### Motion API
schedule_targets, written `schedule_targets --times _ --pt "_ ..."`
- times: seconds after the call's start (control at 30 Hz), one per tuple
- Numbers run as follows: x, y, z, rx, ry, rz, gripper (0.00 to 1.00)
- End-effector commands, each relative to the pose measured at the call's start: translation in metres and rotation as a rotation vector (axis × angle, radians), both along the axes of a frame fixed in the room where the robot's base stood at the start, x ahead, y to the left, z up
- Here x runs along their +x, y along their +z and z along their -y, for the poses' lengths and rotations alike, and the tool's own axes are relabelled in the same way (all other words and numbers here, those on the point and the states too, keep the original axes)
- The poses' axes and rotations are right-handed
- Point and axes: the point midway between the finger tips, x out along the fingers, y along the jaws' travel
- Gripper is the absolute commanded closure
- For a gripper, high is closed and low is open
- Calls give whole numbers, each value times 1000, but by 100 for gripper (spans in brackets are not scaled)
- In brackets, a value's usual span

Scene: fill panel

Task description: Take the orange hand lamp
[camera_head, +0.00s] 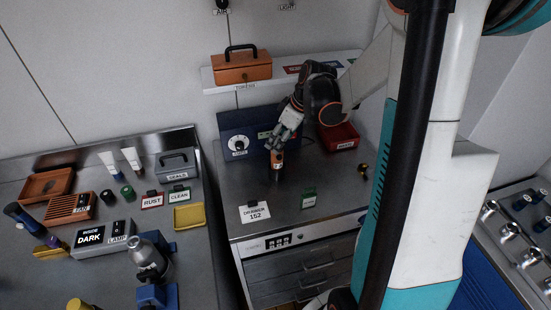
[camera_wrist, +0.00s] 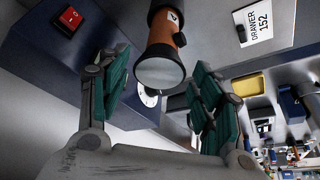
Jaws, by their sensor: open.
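The orange hand lamp (camera_head: 278,158) stands upright on the metal counter top, in front of the blue box with a dial. In the wrist view my gripper (camera_wrist: 160,82) is open, with a green-padded finger on each side of the lamp. I see gaps between the fingers and the lamp. The lamp's upper end is partly hidden by my fingers in the head view.
The blue dial box (camera_head: 237,142) stands close behind the lamp. A red bin (camera_head: 345,138) is to its right. An orange toolbox (camera_head: 241,69) is on the shelf above.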

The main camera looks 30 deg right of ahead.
Motion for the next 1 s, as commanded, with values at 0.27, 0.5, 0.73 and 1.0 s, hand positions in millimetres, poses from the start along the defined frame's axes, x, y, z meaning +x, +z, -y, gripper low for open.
schedule_targets --times 0.27,0.5,0.73,1.0 --pt "7 -20 -4 -1 1 -1 41" --pt "18 -44 -9 -1 1 -1 41" --pt "26 -65 -14 -1 1 -1 41" --pt "26 -65 -14 0 0 -1 59"
